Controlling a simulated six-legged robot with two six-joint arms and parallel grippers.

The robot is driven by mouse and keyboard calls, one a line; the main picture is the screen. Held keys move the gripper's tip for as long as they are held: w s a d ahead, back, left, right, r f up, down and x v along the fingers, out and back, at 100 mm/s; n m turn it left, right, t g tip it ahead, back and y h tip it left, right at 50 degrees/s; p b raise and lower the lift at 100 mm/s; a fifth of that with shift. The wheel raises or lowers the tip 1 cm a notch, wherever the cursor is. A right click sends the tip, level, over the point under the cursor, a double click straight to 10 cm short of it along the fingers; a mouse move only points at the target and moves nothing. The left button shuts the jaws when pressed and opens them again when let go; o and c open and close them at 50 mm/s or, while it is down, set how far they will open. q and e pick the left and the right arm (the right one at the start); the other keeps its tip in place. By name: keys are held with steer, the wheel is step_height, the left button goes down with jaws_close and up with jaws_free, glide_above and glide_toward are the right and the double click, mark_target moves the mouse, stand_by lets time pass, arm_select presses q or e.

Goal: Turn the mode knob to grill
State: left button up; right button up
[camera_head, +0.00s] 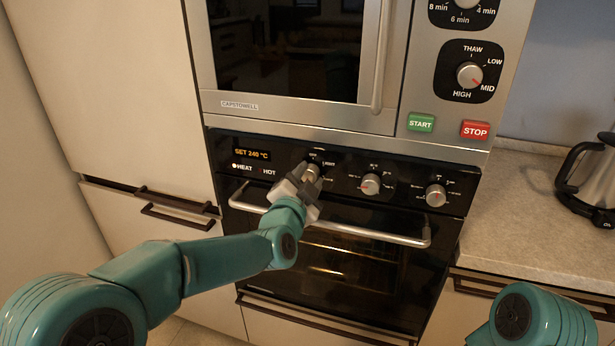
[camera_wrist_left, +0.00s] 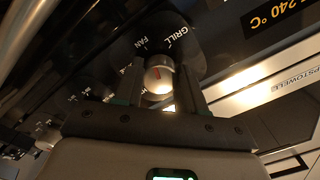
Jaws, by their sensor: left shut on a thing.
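The mode knob (camera_head: 312,172) is the leftmost of the three silver knobs on the black oven panel. My left gripper (camera_head: 304,184) reaches up to it from below left and is shut on it. In the left wrist view the knob (camera_wrist_left: 158,80) sits between the two fingers. Its red pointer mark faces up in that picture, roughly toward the FAN label (camera_wrist_left: 146,45). The GRILL label (camera_wrist_left: 177,37) is just right of FAN. Some other labels around the knob are hidden or too dark to read. My right gripper is out of view.
Two more knobs, the middle one (camera_head: 370,184) and the right one (camera_head: 436,195), are on the panel. The oven display (camera_head: 252,153) reads SET 240 °C. The oven door handle (camera_head: 360,232) runs close below my gripper. A microwave (camera_head: 300,119) is above; a kettle (camera_head: 590,180) stands right.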

arm_select(q)
steer(key=shift+f+m+p, duration=0.1)
steer(key=shift+m+p, duration=0.4)
steer(key=shift+m, duration=3.7)
steer(key=o, duration=1.1)
steer(key=shift+a, duration=0.1)
steer(key=shift+c, duration=0.2)
steer(key=shift+s, duration=0.1)
steer(key=b+v, duration=0.2)
steer(key=v, duration=1.4)
